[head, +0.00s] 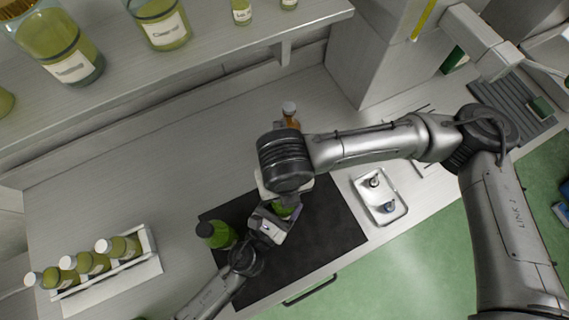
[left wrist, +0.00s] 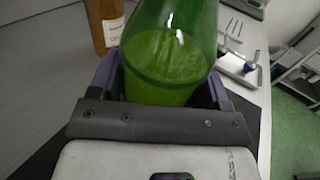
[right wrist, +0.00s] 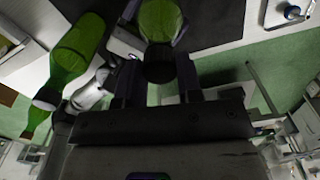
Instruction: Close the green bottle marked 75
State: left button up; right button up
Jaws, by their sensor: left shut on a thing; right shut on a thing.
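A green bottle (left wrist: 172,50) stands between the jaws of my left gripper (left wrist: 165,88), which is shut on it. In the head view only a little of this bottle (head: 284,211) shows beneath my right arm. My right gripper (right wrist: 160,78) is above the bottle and shut on a small dark round piece, which looks like a cap (right wrist: 160,65). The cap is close to the bottle's top in the right wrist view; I cannot tell whether they touch. A second green bottle (head: 217,235) stands on the dark mat to the left. No mark 75 is readable.
The dark mat (head: 320,235) lies under the work. A metal tray (head: 399,209) with small dark and blue-topped parts is to the right. A rack (head: 147,243) of white-capped bottles is at left. An amber bottle (head: 291,116) stands behind. A shelf (head: 200,72) overhangs the back.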

jog(key=m, duration=2)
jog(key=shift+m, duration=0.3)
jog(key=m, duration=0.7)
jog(key=shift+w, duration=0.1)
jog(key=o, duration=0.9)
jog(key=shift+f, duration=0.1)
jog(key=shift+r, duration=2.3)
jog(key=shift+c, duration=0.3)
